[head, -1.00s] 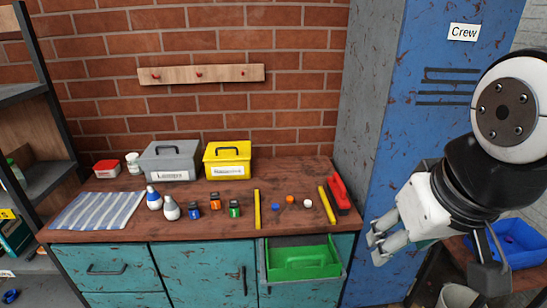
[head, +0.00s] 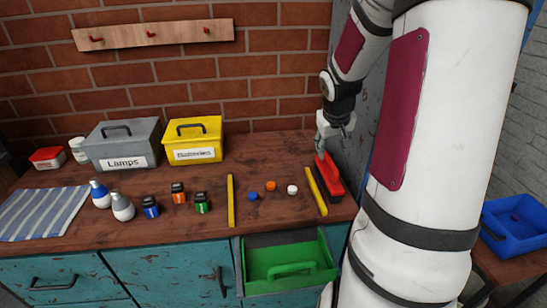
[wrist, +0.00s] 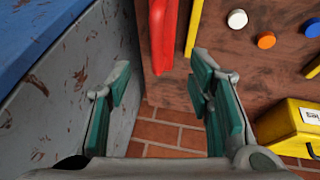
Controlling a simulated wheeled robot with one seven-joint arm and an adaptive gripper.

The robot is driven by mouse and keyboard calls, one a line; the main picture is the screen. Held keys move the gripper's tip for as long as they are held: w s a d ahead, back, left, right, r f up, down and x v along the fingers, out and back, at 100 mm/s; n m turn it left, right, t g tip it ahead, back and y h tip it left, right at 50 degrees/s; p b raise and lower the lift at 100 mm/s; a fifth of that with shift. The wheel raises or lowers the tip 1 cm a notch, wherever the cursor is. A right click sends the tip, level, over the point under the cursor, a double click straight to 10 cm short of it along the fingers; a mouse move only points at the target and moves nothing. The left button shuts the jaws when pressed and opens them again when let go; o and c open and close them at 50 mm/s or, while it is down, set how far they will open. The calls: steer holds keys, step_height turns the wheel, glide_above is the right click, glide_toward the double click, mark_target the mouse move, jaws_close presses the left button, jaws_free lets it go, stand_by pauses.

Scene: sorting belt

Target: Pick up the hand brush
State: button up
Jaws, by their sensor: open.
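The red hand brush (head: 326,171) with a dark bristle base lies at the right end of the wooden workbench, beside a yellow strip. In the wrist view the red brush (wrist: 163,35) shows at the top, above and between the fingertips. My gripper (head: 333,138) is just above the far end of the brush, pointing down. In the wrist view my gripper (wrist: 157,80) is open with nothing between its fingers. I cannot tell from these views whether a finger touches the brush.
Yellow strips (head: 316,191) and (head: 231,201) lie on the bench (head: 268,213), with small blue, orange and white caps between them. A locker wall stands close on the right. An open drawer holds a green tray (head: 290,269). A yellow box (head: 195,141) stands at the back.

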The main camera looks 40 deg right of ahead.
steer(key=b, duration=0.3)
glide_above(328, 170)
steer(key=s+a, duration=0.1)
steer(key=a, duration=0.1)
step_height(328, 170, down, 7)
steer(key=shift+a+f, duration=0.1)
steer(key=shift+f, duration=0.05)
steer(key=x, duration=0.2)
steer(key=b+x, duration=0.1)
steer(key=x, duration=0.2)
steer(key=shift+s+a+f, duration=0.2)
steer(key=shift+w+d+f+b, duration=0.1)
steer(key=shift+d+f+b, duration=0.2)
steer(key=shift+f+b, duration=0.15)
steer(key=shift+c, duration=0.2)
steer(key=c, duration=0.9)
